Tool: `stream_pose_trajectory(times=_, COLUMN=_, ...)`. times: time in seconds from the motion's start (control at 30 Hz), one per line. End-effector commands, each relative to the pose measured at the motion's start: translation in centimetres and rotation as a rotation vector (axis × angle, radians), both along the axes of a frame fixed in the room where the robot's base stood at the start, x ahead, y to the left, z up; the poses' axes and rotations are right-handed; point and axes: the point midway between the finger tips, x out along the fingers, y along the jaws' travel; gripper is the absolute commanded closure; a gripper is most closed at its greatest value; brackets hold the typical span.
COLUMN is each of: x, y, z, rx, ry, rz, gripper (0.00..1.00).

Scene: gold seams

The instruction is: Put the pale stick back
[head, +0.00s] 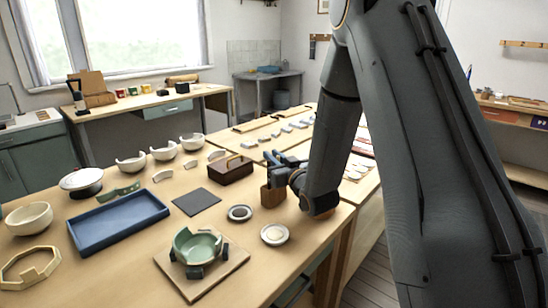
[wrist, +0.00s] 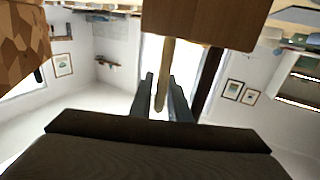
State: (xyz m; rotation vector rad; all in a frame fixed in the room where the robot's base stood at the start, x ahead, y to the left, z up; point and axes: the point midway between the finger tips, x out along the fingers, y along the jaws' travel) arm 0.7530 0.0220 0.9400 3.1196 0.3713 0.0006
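The pale stick (wrist: 166,75) shows in the wrist view. It runs from the edge of a wooden block (wrist: 205,22) to a free end between the two fingers of my gripper (wrist: 162,82). A narrow gap shows between the stick and the left finger; the right finger is very close to it, and touch cannot be told. The fingers look apart. In the head view my gripper (head: 274,165) is at the wooden holder block (head: 273,199), near the table's right edge. The stick cannot be made out there, and my arm hides part of that area.
A dark stick (wrist: 212,80) shows right of the pale one. A dark brown box (head: 230,172) stands left of the holder. Small round dishes (head: 274,234) lie in front. A green cracked bowl (head: 196,247) sits on a board. A blue tray (head: 118,225) is at left.

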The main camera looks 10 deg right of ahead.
Motion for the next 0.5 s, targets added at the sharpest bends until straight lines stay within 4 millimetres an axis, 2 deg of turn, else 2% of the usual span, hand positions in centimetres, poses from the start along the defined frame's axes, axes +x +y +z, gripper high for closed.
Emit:
stream_pose_trajectory(times=0.27, x=-0.2, y=-0.1, z=0.5, rx=0.000, ry=0.000, rz=-0.001, gripper=0.84)
stream_pose_trajectory(times=0.37, x=-1.5, y=-0.5, z=0.3, rx=0.000, ry=0.000, rz=-0.001, gripper=0.84)
stream_pose_trajectory(times=0.5, x=-4.2, y=-1.2, z=0.2, rx=0.001, ry=0.001, rz=-0.003, gripper=0.84)
